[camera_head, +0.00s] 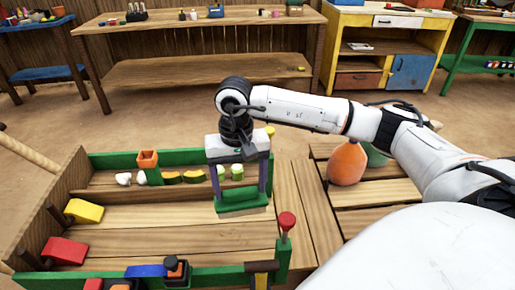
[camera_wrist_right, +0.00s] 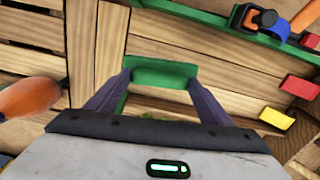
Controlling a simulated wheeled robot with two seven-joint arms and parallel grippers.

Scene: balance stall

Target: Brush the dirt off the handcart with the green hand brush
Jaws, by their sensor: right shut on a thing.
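My right gripper (camera_head: 240,190) is shut on the green hand brush (camera_head: 243,204), its two dark fingers at the brush's ends. The right wrist view shows the green brush (camera_wrist_right: 162,72) spanning between the fingertips. The handcart (camera_head: 150,243) is a wooden plank bed with green-edged sides. The brush hangs over the right part of its bed; I cannot tell whether it touches the planks. No dirt can be made out clearly on the planks. My left gripper is not in view.
A yellow block (camera_head: 84,211) and a red block (camera_head: 66,251) sit along the bed's left side. A red-topped post (camera_head: 286,221) stands at the near right. An orange rounded object (camera_head: 347,163) stands right.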

